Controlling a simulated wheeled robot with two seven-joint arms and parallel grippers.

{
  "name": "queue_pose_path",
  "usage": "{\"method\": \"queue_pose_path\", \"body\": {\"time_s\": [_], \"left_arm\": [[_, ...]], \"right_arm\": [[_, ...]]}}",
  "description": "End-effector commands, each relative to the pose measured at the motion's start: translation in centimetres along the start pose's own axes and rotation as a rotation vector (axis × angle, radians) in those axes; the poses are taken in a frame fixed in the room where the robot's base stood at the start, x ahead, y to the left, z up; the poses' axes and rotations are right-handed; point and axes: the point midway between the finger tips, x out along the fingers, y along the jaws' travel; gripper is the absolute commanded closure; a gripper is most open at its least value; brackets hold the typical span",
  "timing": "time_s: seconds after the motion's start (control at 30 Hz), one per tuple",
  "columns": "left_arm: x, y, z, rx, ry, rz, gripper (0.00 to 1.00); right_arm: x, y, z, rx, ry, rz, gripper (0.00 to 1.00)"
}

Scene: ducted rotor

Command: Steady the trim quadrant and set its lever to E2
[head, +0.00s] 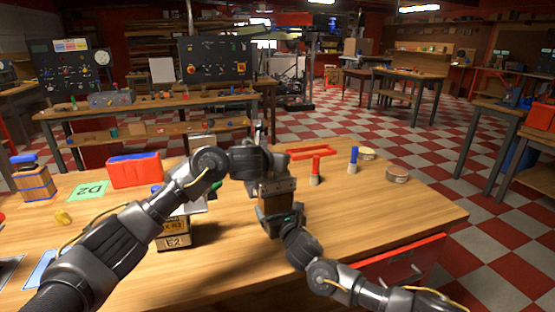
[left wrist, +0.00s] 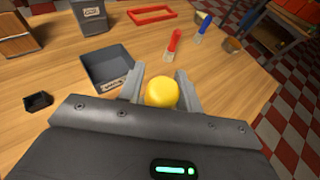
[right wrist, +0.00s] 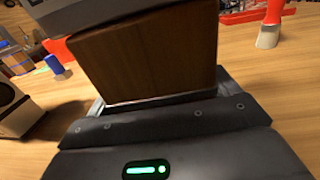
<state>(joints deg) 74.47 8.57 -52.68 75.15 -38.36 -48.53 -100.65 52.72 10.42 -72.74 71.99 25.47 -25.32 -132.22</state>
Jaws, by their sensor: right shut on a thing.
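The trim quadrant appears to be the brown wooden block (head: 277,202) with a grey top at the middle of the table. It fills the upper middle of the right wrist view (right wrist: 160,62). My right gripper (head: 287,219) is shut on its lower part. A yellow round knob (left wrist: 162,93), seemingly the lever's, shows in the left wrist view. My left gripper (left wrist: 160,88) is open, with one finger on each side of the knob; contact cannot be told. In the head view my left wrist hides the knob.
A grey open tray (left wrist: 104,72) lies near the left fingers. A red-handled tool (head: 316,170), a blue-handled tool (head: 353,160) and a round tin (head: 397,174) stand to the right. A green D2 card (head: 88,190) and red bin (head: 134,171) are left. The front right tabletop is clear.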

Motion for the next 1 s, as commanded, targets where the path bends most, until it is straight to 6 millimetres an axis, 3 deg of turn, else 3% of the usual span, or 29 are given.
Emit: {"method": "queue_pose_path", "body": {"time_s": [0.1, 0.47, 1.0], "left_arm": [[0.0, 0.0, 0.0, 0.0, -0.001, 0.0, 0.52], [-0.6, 0.0, 0.1, 0.0, -0.002, -0.002, 0.52], [-10.0, -0.1, 0.2, 0.002, -0.005, -0.003, 0.52]], "right_arm": [[0.0, 0.0, -0.1, 0.0, 0.001, 0.001, 0.48], [0.0, 0.0, -0.1, 0.0, 0.001, 0.0, 0.48], [0.0, 0.0, -0.1, 0.0, 0.001, 0.0, 0.48]]}}
